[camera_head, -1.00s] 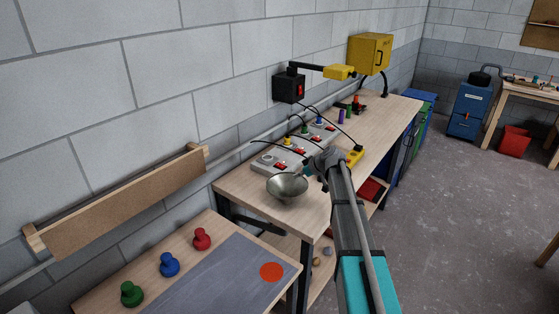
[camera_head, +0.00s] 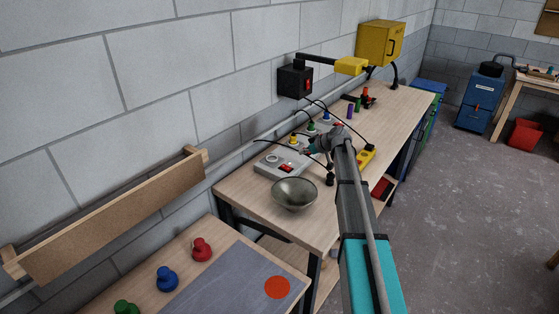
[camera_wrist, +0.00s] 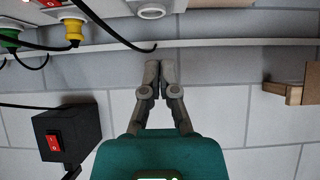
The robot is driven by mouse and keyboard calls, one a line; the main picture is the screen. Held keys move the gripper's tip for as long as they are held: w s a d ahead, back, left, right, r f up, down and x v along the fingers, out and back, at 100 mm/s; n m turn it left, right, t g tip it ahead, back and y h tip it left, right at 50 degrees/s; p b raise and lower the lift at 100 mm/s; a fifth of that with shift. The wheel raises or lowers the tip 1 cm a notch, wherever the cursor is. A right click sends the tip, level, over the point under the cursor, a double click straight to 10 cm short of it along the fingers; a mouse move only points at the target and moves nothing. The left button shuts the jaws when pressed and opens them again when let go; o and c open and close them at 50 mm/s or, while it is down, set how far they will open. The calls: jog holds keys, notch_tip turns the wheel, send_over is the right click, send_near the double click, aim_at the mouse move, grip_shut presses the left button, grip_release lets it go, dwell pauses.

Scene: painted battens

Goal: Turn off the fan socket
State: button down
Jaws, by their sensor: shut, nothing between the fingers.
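A grey socket strip (camera_head: 268,164) lies along the wall side of the workbench. It has a red switch (camera_head: 286,168) at its near end, beside an empty round socket. A yellow plug (camera_head: 293,139), a green plug (camera_head: 311,127) and a blue plug (camera_head: 326,117) sit farther along, with black cables. I cannot tell which socket is the fan's. In the wrist view, my gripper (camera_wrist: 160,72) is shut and empty, in front of the wall, with the yellow plug (camera_wrist: 73,28) and a red switch (camera_wrist: 48,3) at the upper left. My arm hides other switches in the head view.
A metal bowl (camera_head: 295,194) stands on the bench in front of the strip. A black wall box (camera_head: 295,81) with a red switch hangs above, with a yellow arm piece (camera_head: 351,66) beside it. A yellow block (camera_head: 366,156) lies right of my arm.

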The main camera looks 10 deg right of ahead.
jog(key=shift+w+d, duration=0.15)
jog(key=shift+w, duration=0.15)
jog(key=shift+w+a+f, duration=0.15)
jog(key=shift+a, duration=0.1)
jog(key=b, duration=0.7)
send_over(286, 168)
notch_tip(286, 168, down, 6)
jog(key=shift+w+d+f, duration=0.1)
jog(key=shift+d+f, duration=0.05)
jog(key=shift+f, duration=0.05)
jog(key=shift+f+b, duration=1.55)
jog(key=shift+f, duration=0.15)
